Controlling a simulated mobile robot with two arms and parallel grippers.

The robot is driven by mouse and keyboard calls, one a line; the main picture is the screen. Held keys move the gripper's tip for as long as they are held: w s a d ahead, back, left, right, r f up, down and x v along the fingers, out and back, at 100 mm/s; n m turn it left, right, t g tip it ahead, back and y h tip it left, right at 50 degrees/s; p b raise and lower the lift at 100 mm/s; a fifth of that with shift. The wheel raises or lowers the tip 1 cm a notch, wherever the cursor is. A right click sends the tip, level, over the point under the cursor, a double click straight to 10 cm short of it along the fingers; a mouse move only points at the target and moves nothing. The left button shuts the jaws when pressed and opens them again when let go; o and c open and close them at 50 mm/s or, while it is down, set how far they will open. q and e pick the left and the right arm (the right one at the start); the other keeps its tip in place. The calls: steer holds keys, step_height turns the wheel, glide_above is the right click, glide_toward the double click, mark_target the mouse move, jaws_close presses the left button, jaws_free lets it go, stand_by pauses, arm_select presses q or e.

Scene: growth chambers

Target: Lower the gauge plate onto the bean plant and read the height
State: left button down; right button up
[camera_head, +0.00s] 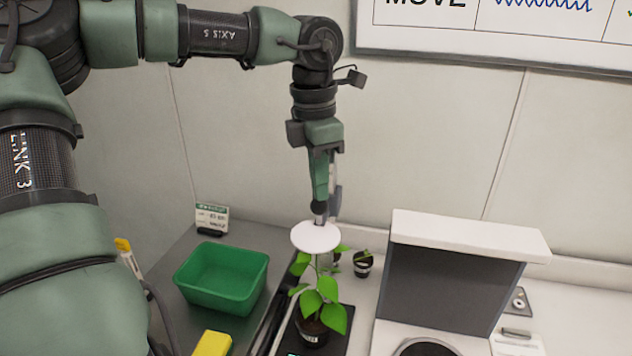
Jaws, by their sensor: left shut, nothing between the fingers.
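The gauge plate (316,237) is a round white disc, roughly level over the top of the bean plant (318,289). The plant has broad green leaves and stands in a dark pot (311,331) with a white label. I cannot tell whether the plate touches the top leaves. My left gripper (321,214) points down, with its shut fingers right at the upper side of the plate. I cannot tell whether they touch it. No height scale can be read here. My right gripper is not in view.
A green bin (222,279) stands left of the plant, with a yellow block (212,344) in front and a small sign (211,219) behind. A smaller potted plant (363,263) is behind right. A dark-fronted white unit (446,290) stands to the right. The wall is close behind.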

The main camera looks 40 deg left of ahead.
mark_target(316, 205)
arm_select(q)
steer(key=shift+s+d+f+g+b, duration=0.15)
steer(key=shift+s+f+b, duration=0.2)
steer(key=shift+f, duration=0.45)
steer(key=shift+s+d+f+g+b, duration=0.15)
steer(key=shift+s+f+b, duration=0.2)
steer(key=shift+f, duration=0.45)
stand_by(1.0)
steer(key=shift+a, duration=0.1)
steer(key=shift+w+a+r+p, duration=0.1)
steer(key=shift+w+r+p, duration=0.1)
steer(key=shift+r+p, duration=0.5)
steer(key=shift+w+r+p, duration=0.15)
steer(key=shift+r+p, duration=0.3)
steer(key=shift+r, duration=0.3)
steer(key=shift+w+a+r+p, duration=0.1)
steer(key=shift+w+r+p, duration=0.1)
steer(key=shift+r+p, duration=1.45)
steer(key=shift+r, duration=0.7)
